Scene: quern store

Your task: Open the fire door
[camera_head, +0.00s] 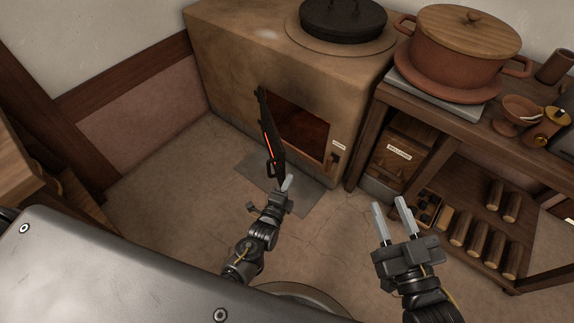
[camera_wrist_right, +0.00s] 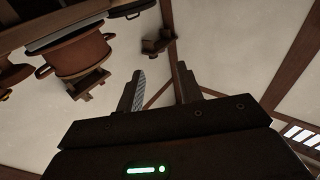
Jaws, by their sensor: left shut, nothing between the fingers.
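The clay stove (camera_head: 230,65) stands at the back with a dark fire opening (camera_head: 300,130) in its front. The black fire door (camera_head: 269,135) is swung out from the left side of the opening and is seen nearly edge-on, with an orange-red strip along it. My left gripper (camera_head: 287,184) is shut and empty, with its fingertips close to the lower end of the door; I cannot tell whether they touch. My right gripper (camera_head: 392,212) is open and empty in front of the shelf, and its fingers also show in the right wrist view (camera_wrist_right: 160,90).
A wooden shelf unit (camera_head: 450,108) stands right of the stove, bearing a lidded clay pot (camera_head: 460,50), bowls, and several logs (camera_head: 478,238) below. A grey floor plate (camera_head: 300,190) lies before the stove. The floor (camera_head: 180,190) at the left is clear.

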